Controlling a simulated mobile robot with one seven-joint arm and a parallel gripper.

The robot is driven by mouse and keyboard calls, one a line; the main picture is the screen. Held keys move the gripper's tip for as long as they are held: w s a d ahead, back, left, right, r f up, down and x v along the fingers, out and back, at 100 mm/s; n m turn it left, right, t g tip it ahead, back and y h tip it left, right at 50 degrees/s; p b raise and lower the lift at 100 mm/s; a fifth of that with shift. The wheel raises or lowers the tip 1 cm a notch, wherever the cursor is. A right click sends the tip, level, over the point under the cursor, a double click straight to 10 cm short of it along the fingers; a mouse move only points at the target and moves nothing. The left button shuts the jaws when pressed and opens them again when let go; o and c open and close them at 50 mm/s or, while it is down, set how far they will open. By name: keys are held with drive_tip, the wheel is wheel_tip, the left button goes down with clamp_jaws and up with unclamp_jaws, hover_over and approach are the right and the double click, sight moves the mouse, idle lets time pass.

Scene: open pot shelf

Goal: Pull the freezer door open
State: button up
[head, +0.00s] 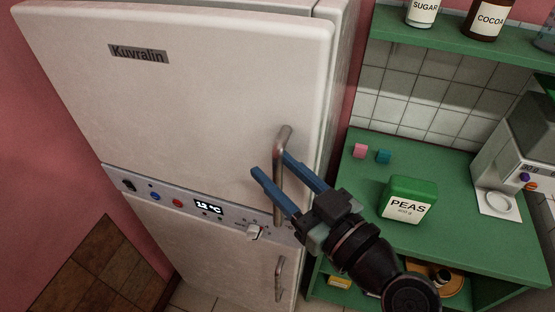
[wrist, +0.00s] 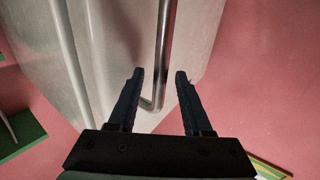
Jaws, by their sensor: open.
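A white fridge-freezer fills the left of the head view. Its large upper door (head: 190,110) bears a "Kuvralin" badge and looks shut. A vertical metal handle (head: 281,180) stands near that door's right edge. The smaller lower door (head: 225,260) also looks shut and has its own handle (head: 280,278). No label shows which door is the freezer. My gripper (head: 268,162) is open at the upper handle, with one blue finger on each side of it. In the wrist view the handle (wrist: 164,60) passes between the fingertips (wrist: 159,72), with its lower bend visible. Contact cannot be told.
A control panel (head: 207,208) with buttons and a temperature display runs between the doors. A red wall stands left.

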drive_tip(key=shift+w+a, duration=0.15)
drive_tip(key=shift+w, duration=0.1)
clamp_jaws()
idle(1.4)
